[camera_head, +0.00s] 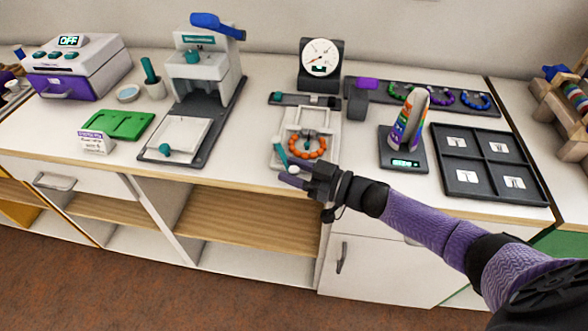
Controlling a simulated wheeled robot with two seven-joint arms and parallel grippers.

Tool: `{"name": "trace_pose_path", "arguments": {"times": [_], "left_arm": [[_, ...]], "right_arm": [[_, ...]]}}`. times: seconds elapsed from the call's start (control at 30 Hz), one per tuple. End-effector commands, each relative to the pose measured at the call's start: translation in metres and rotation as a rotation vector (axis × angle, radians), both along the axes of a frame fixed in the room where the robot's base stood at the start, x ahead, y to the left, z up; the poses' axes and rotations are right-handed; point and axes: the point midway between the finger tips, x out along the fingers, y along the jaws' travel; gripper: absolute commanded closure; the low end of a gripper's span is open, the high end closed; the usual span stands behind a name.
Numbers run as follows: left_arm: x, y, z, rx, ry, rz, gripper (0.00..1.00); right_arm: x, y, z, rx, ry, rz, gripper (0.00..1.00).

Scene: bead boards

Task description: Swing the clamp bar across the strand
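The strand is a ring of orange beads (296,152) on a pale fixture (327,115) at the counter's front middle. A teal lever (279,152) stands at the fixture's left front, beside the beads; it may be part of the clamp. A dark bar with a teal end (296,99) lies along the fixture's back, behind the strand. I cannot tell which of these is the clamp bar. My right gripper (289,175) is at the counter's front edge, just below the lever's lower end. Whether it touches or grips the lever is too small to tell. My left gripper is out of view.
A dial gauge (320,56) stands behind the fixture. A scale (404,161) with a rainbow-striped object (411,119) and a dark four-part tray (457,156) are to the right. A press (205,70) stands to the left. Some bare counter lies between press and fixture.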

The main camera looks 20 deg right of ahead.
Motion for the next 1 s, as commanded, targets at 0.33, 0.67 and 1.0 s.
{"name": "trace_pose_path", "arguments": {"times": [0.33,0.67,1.0], "left_arm": [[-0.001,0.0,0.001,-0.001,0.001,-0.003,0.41],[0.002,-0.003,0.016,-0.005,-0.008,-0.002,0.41],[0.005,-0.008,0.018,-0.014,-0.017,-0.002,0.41]], "right_arm": [[-0.001,-0.001,0.0,0.0,0.0,0.0,0.34],[-0.052,-0.045,0.001,-0.002,0.004,-0.001,0.34],[-0.075,-0.066,0.0,0.001,-0.001,0.0,0.34]]}}
